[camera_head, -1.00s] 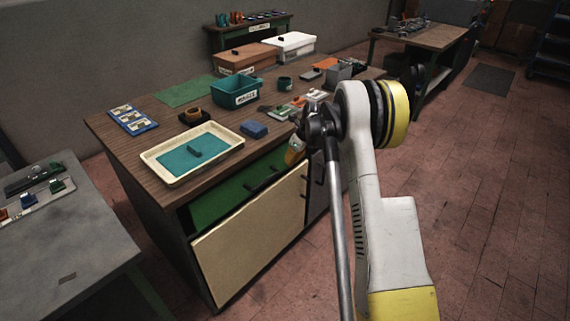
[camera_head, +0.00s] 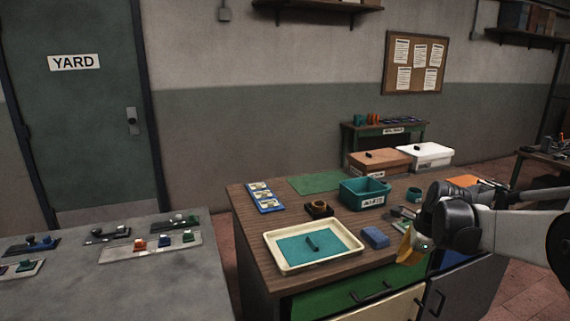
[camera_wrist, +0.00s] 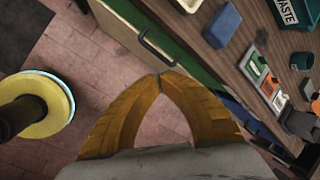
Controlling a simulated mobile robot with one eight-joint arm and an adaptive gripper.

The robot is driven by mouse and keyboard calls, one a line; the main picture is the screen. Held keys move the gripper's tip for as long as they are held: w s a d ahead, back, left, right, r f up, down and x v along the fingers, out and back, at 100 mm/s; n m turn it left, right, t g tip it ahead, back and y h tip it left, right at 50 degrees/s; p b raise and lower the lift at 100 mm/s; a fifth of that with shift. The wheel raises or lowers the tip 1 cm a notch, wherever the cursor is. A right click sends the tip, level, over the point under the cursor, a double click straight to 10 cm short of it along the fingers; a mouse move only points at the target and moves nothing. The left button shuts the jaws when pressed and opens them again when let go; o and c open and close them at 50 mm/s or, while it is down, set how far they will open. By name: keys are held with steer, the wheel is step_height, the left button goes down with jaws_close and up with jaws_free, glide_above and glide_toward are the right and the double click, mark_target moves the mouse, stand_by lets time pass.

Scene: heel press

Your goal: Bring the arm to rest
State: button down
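My gripper (camera_head: 402,259) is by the front edge of the wooden workbench (camera_head: 258,235), to the right of the cream tray, with my arm reaching in from the right. In the wrist view my gripper's two orange fingers (camera_wrist: 160,74) meet at their tips. They are shut with an open gap behind the tips, and nothing is held. Below the fingers in that view are the bench's front and the brick floor (camera_wrist: 62,100). I cannot tell whether the fingers touch the bench.
The cream tray (camera_head: 355,241) holds a teal mat and a dark piece. A blue block (camera_head: 376,237) and a teal waste bin (camera_head: 362,192) stand near it. A black handle (camera_wrist: 158,52) juts from the bench front. A grey table (camera_head: 140,285) stands at left.

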steer(key=s+a+r+n, duration=0.5)
steer(key=s, duration=0.2)
steer(key=s+a+n+t, duration=0.1)
steer(key=s+a+n, duration=0.3)
steer(key=s+n, duration=0.4)
steer(key=s+a+f+n+t, duration=0.1)
steer(key=s+a+n, duration=0.4)
steer(key=s+n, duration=0.4)
steer(key=s, duration=0.4)
steer(key=shift+s+f+h, duration=0.2)
steer(key=shift+f+h, duration=0.1)
